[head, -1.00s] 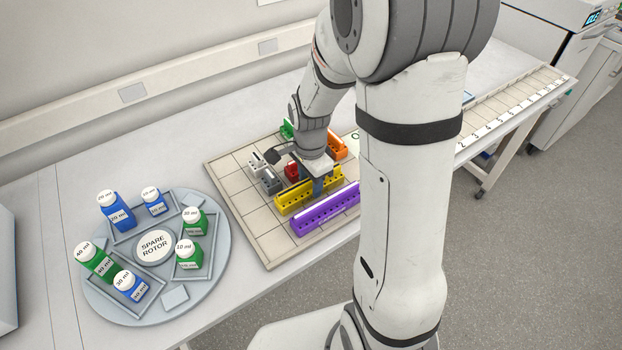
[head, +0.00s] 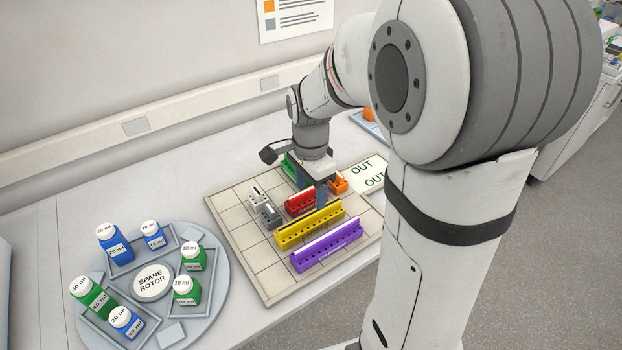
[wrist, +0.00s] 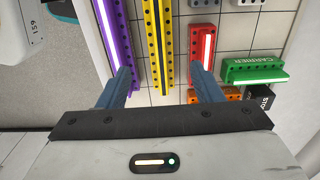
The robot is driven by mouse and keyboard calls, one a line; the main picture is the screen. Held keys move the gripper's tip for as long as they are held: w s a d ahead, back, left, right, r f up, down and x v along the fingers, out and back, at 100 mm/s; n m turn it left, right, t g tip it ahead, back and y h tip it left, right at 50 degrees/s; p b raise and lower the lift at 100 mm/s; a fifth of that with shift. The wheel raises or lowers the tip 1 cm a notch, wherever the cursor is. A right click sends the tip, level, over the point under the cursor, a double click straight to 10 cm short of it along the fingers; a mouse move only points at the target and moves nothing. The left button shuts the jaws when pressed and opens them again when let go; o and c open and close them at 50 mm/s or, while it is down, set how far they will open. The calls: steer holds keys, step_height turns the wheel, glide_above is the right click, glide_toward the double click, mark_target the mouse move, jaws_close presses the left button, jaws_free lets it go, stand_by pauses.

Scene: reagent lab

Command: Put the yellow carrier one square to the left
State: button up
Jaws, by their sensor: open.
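The yellow carrier (head: 309,227) is a long bar with a row of holes, standing on the gridded board (head: 262,262) between the purple carrier (head: 327,246) and the red carrier (head: 299,204). My gripper (head: 322,192) is open and empty over the right end of the yellow carrier. In the wrist view, the yellow carrier (wrist: 158,42) runs between the spread fingers of my gripper (wrist: 162,80). One finger overlaps the purple carrier's end and the other overlaps the red carrier's end. The height of the fingertips over the board is hard to tell.
Grey carriers (head: 269,215) stand left of the red one. A green carrier (head: 288,168) and an orange carrier (head: 339,184) stand near my gripper. An OUT mat (head: 366,172) lies right of the board. A round spare rotor (head: 210,320) with bottles is left. Board squares at left are bare.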

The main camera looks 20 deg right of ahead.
steer(key=s+r+n+t, duration=0.1)
steer(key=s+r+n, duration=0.2)
steer(key=s+n, duration=0.4)
steer(key=s+r+n+t, duration=0.2)
steer(key=s+r+n, duration=0.1)
steer(key=s+n, duration=0.4)
steer(key=shift+s+r, duration=0.15)
steer(key=shift+r, duration=0.2)
steer(key=shift+d, duration=0.1)
